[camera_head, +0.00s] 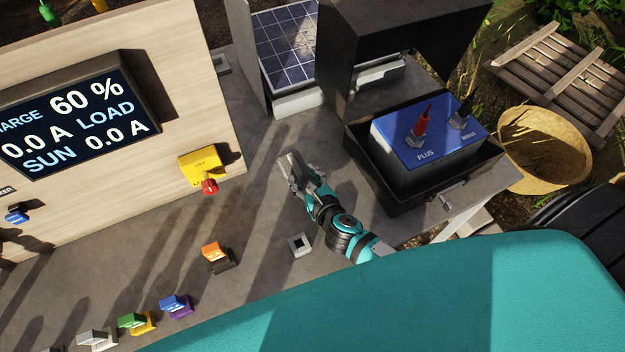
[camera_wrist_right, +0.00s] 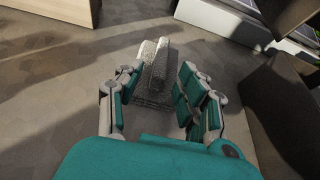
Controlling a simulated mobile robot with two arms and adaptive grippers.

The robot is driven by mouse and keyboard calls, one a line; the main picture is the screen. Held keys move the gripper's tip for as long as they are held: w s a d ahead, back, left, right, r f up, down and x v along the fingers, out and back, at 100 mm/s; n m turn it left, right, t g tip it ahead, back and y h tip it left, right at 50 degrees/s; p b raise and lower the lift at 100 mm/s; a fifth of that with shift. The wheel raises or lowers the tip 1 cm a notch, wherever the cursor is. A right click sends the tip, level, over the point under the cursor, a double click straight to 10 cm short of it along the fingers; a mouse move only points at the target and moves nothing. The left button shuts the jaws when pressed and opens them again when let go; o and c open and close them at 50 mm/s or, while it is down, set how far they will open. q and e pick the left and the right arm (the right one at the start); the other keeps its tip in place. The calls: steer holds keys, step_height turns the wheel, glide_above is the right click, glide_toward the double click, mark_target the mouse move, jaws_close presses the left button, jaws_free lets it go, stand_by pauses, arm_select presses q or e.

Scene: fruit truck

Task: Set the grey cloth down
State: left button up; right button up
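The grey cloth (camera_head: 289,166) is a small folded piece at the fingertips of my right gripper (camera_head: 304,182), over the grey worktop. In the right wrist view the cloth (camera_wrist_right: 153,68) has a raised ridge and a flatter part nearer me, and appears to rest on the worktop. My right gripper (camera_wrist_right: 160,78) has its fingers spread on both sides of the cloth. A gap shows on the right side; the left fingertip is very close to the cloth, and I cannot tell whether it touches. My left gripper is not in view.
A black box (camera_head: 387,194) holding a blue-topped battery (camera_head: 436,150) stands right of my gripper. A solar panel (camera_head: 284,45) is behind. A yellow switch with a red knob (camera_head: 201,168) is on the wooden panel at left. Coloured connectors (camera_head: 216,256) line the front. Worktop around the cloth is clear.

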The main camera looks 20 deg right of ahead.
steer(key=b+v, duration=0.1)
steer(key=v, duration=0.9)
steer(key=shift+s, duration=0.1)
steer(key=shift+s+r, duration=0.3)
steer(key=shift+s, duration=0.3)
